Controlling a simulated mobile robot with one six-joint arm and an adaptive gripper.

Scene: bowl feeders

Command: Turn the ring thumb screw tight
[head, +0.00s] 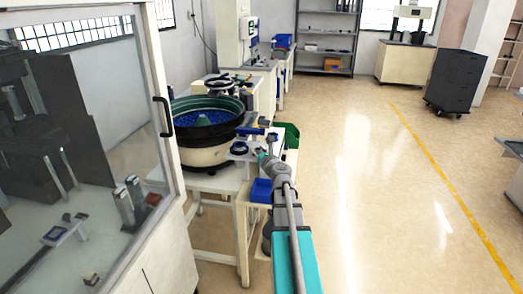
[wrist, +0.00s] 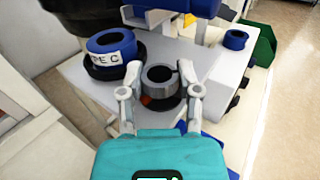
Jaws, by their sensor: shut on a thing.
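A grey ring (wrist: 158,77), which I take to be the ring thumb screw, stands over a dark round base on a white plate (wrist: 90,72) in the wrist view. My gripper (wrist: 159,75) has one finger on each side of the ring and is shut on it. A small reddish spot shows below the ring, between the fingers. In the head view my gripper (head: 261,157) is at the white plate beside the bowl feeder; the grey ring is too small to make out there.
A blue ring (wrist: 110,43) with a label ending in "PE C" sits on a black base close left of my gripper. A smaller blue ring (wrist: 236,39) is at the plate's right. The bowl feeder (head: 205,130) stands left, a blue bin (head: 261,190) below. Open floor lies right.

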